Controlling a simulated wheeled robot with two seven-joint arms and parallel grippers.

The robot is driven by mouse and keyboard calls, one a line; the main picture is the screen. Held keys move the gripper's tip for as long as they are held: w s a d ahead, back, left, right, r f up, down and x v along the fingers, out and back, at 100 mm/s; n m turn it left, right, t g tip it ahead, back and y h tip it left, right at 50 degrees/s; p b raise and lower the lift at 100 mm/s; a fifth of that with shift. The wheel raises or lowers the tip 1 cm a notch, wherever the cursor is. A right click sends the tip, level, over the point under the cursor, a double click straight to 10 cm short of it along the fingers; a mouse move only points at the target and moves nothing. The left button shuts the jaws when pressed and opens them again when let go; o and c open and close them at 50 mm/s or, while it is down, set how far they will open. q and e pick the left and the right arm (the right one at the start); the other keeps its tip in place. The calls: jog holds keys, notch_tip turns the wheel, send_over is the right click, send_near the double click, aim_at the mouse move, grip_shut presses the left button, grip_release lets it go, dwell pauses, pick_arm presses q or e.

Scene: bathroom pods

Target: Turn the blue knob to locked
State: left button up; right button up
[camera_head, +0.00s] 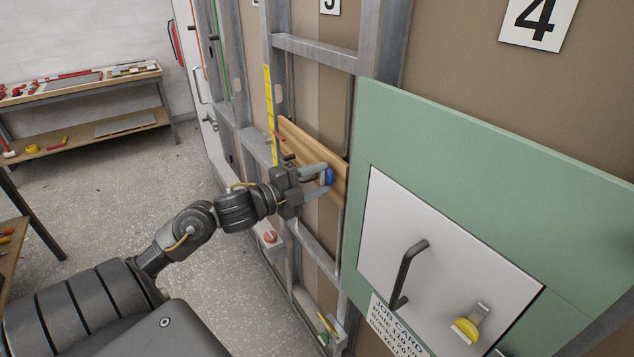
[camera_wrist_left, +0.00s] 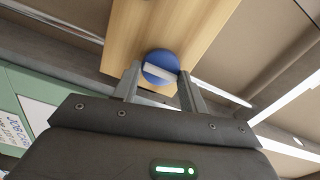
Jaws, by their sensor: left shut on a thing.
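The blue knob (camera_head: 328,177) is on a wooden board (camera_head: 300,146) fixed to the metal wall frame. In the left wrist view the blue knob (camera_wrist_left: 160,66) is round, with a pale bar across its face that is slightly tilted. My left gripper (camera_head: 322,178) reaches the knob from the left, with one finger on each side of it. In the left wrist view my left gripper (camera_wrist_left: 158,80) is shut on the knob's sides. No locked marking can be read on the board. My right gripper is not in view.
A green panel (camera_head: 470,170) with a white door (camera_head: 430,255), a black handle (camera_head: 405,272) and a yellow knob (camera_head: 466,330) is at the right. A red button (camera_head: 270,237) sits low on the frame. A workbench (camera_head: 85,90) stands at the far left, with open floor before it.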

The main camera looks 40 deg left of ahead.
pick_arm(q)
jog(key=shift+r, duration=0.1)
jog(key=o, duration=1)
jog(key=shift+c, duration=0.2)
jog(key=shift+s+a+f, duration=0.1)
jog(key=shift+s+f, duration=0.1)
jog(key=shift+s, duration=0.3)
jog(key=b+v, duration=0.2)
jog(key=v, duration=0.7)
jog(key=shift+s, duration=0.4)
jog(key=shift+a+r, duration=0.1)
jog(key=shift+r, duration=0.05)
